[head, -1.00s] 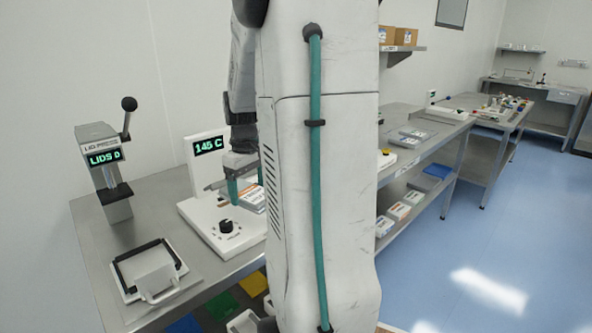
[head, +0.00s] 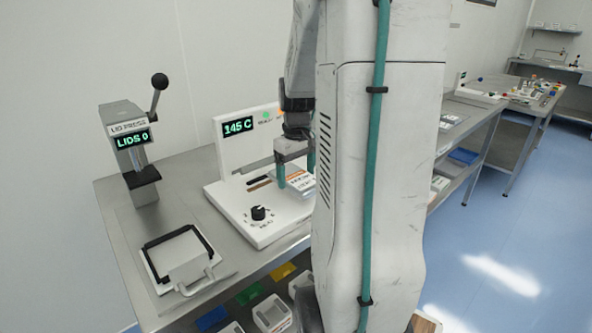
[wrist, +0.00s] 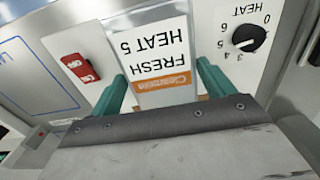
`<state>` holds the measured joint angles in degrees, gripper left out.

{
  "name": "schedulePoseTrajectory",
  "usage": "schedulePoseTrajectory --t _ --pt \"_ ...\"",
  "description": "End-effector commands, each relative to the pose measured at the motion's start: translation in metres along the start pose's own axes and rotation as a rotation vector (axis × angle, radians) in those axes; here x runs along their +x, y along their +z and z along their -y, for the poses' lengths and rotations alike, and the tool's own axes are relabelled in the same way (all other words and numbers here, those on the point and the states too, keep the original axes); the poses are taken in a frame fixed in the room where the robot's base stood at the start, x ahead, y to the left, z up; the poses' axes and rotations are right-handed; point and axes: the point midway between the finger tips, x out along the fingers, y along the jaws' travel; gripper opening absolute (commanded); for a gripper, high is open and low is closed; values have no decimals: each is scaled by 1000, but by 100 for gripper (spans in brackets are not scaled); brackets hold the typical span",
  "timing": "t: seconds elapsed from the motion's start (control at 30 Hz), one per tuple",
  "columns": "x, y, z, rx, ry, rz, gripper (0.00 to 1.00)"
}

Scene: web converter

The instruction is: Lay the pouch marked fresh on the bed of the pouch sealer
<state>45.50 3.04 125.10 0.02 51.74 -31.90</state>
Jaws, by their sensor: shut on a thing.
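My gripper (head: 296,169) is shut on a pale pouch with an orange band (head: 303,183). In the wrist view the pouch (wrist: 156,45) reads FRESH, HEAT 5, upside down, between the two teal fingers. The pouch sealer (head: 237,206) is a white machine with a 145 C display on its upright panel and a black HEAT knob (head: 258,213) on its base. The gripper and pouch are over the right part of the sealer, beside its sealing bar. I cannot tell if the pouch touches the bed. The wrist view shows the knob (wrist: 249,39) and a red switch (wrist: 80,67).
A lid press (head: 138,160) with a raised lever and a LIDS 0 display stands left of the sealer. A black-framed device (head: 181,256) sits at the bench's front left. Coloured bins (head: 247,296) lie below.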

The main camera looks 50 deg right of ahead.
Motion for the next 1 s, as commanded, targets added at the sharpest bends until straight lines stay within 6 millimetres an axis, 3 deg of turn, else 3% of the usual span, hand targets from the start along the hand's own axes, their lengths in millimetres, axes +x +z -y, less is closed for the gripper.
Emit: schedulePoseTrajectory --t 0.6,1.0 --pt "36 -10 2 -4 0 1 55" --pt "37 -34 2 -4 0 1 55"
